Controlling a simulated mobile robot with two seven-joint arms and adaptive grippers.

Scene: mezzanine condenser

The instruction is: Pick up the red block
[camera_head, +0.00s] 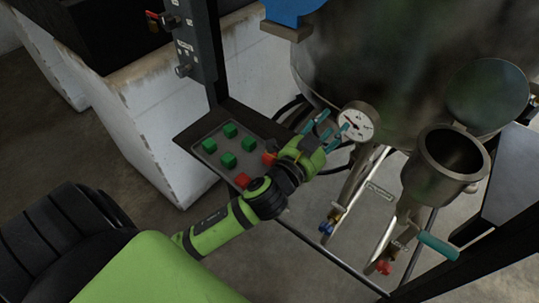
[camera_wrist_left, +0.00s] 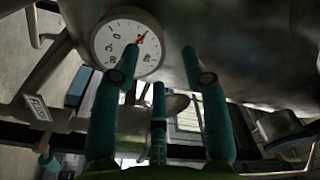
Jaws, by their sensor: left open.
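Two red blocks sit on a dark tray (camera_head: 212,170). One red block (camera_head: 269,158) is at the tray's right side, close beside my left wrist. The other red block (camera_head: 243,180) is at the tray's near edge, left of my forearm. My left gripper (camera_head: 327,128) is open, with its teal fingers past the tray's right side and pointing toward the gauge. In the left wrist view the open fingers (camera_wrist_left: 160,62) are spread with nothing between them, and no red block shows there. My right gripper is not in view.
Several green blocks (camera_head: 228,160) share the tray. A round pressure gauge (camera_head: 357,122) is just beyond the fingers; it also shows in the left wrist view (camera_wrist_left: 127,44). A large metal vessel (camera_head: 400,60), a cup-shaped funnel (camera_head: 445,165) and valves (camera_head: 385,267) crowd the right. A black post (camera_head: 200,50) rises behind the tray.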

